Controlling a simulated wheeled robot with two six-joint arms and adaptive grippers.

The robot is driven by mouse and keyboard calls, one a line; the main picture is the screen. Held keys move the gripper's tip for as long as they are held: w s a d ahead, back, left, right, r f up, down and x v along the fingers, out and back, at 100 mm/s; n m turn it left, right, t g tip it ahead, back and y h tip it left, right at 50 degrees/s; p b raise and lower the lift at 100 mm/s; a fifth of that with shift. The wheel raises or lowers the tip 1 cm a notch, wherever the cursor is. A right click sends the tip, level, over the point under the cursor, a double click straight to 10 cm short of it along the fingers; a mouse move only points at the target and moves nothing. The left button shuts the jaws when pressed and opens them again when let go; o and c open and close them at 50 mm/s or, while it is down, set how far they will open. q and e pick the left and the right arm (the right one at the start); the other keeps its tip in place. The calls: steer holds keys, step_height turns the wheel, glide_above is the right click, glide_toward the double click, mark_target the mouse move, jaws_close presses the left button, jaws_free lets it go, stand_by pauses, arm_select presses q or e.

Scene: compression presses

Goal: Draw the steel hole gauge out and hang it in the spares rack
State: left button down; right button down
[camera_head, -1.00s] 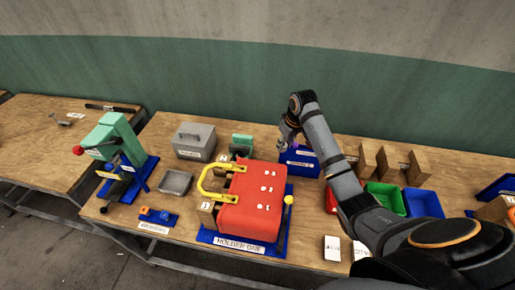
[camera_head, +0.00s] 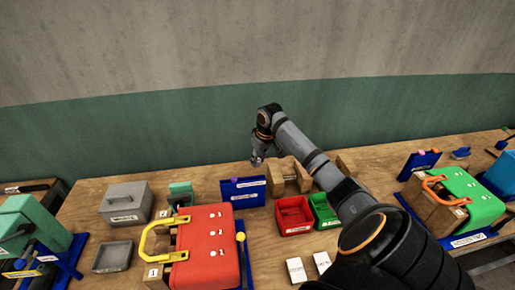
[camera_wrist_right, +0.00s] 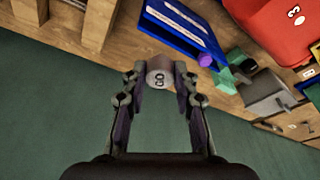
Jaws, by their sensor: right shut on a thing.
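My right gripper (camera_head: 258,160) is above the back of the bench, between a blue holder and a wooden rack. In the right wrist view, its fingers (camera_wrist_right: 160,80) are shut on a short grey cylinder (camera_wrist_right: 160,73) marked "GO", apparently the steel hole gauge. The blue holder (camera_head: 243,192) has a purple knob at its left end; it also shows in the wrist view (camera_wrist_right: 178,25). The wooden rack (camera_head: 290,176) has upright blocks. I cannot read which one is the spares rack. My left gripper is not in view.
A red press (camera_head: 208,248) with a yellow handle stands in front on the left. A red bin (camera_head: 293,214) and a green bin (camera_head: 325,209) lie right of centre. A grey box (camera_head: 126,202) is at left, and a green press (camera_head: 470,195) is at right. A wall runs behind the bench.

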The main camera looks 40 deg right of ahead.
steer(key=s+b+x, duration=0.1)
steer(key=x, duration=0.6)
steer(key=shift+s+f, duration=0.25)
steer(key=shift+s, duration=0.1)
stand_by(0.4)
steer(key=c, duration=1)
jaws_free()
steer(key=shift+o, duration=0.2)
steer(key=v, duration=1.2)
